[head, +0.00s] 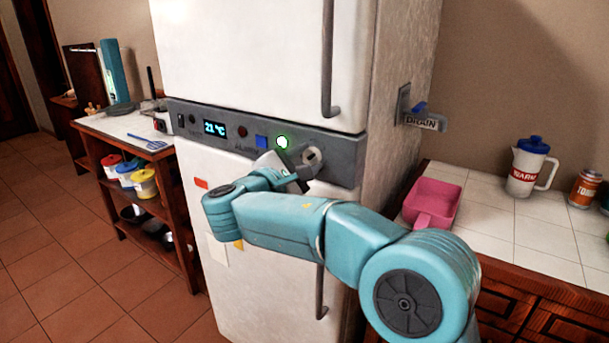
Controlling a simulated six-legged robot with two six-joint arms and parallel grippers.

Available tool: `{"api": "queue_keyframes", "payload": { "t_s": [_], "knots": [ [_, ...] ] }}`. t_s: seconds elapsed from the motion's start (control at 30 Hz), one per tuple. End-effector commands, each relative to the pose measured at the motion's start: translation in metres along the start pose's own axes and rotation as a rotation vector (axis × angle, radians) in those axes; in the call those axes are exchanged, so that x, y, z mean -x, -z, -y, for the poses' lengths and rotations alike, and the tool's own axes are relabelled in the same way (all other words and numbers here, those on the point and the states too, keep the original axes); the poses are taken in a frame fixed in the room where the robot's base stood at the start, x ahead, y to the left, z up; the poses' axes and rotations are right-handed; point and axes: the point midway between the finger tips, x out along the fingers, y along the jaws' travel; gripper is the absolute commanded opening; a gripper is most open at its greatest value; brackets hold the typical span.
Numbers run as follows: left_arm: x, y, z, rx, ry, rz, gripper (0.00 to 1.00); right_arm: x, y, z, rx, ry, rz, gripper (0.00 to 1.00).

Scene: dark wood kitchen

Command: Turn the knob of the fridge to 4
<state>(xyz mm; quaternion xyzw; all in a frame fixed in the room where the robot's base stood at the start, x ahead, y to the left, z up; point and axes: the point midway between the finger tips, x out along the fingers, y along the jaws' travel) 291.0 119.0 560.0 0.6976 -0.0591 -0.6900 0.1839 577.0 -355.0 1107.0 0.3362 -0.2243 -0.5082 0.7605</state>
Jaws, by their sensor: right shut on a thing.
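The white fridge (275,60) stands in the middle of the head view, with a grey control panel (225,135) across it between the upper and lower doors. The panel has a display reading 21 °C (214,128), a blue square (262,141) and a lit green button (282,142). The round knob (312,157) is at the panel's right part. My right gripper (303,168) is at the knob and shut on it. The knob's scale and numbers are too small to read. My left gripper is not in view.
A counter on the right holds a pink scoop-like container (432,201), a white jug with blue lid (526,168) and an orange can (585,188). A wooden shelf unit (150,205) stands left of the fridge. Door handles (328,65) stick out above and below the panel.

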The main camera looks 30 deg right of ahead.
Motion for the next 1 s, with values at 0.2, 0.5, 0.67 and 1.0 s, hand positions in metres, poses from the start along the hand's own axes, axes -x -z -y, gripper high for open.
{"api": "queue_keyframes", "payload": {
  "t_s": [0.2, 0.5, 0.67, 1.0],
  "knots": [
    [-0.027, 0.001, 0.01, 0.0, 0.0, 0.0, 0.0, 0.001, 0.004, 0.005, -0.206, 0.002, 0.0, 0.1],
    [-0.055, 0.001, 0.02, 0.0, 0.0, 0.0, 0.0, 0.001, 0.005, 0.007, -0.489, 0.002, 0.0, 0.1],
    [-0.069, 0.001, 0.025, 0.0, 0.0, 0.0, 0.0, 0.001, 0.005, 0.008, -0.641, 0.004, 0.0, 0.1],
    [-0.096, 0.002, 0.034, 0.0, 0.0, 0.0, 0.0, 0.001, 0.007, 0.009, -0.963, 0.007, 0.001, 0.1]
  ]
}}
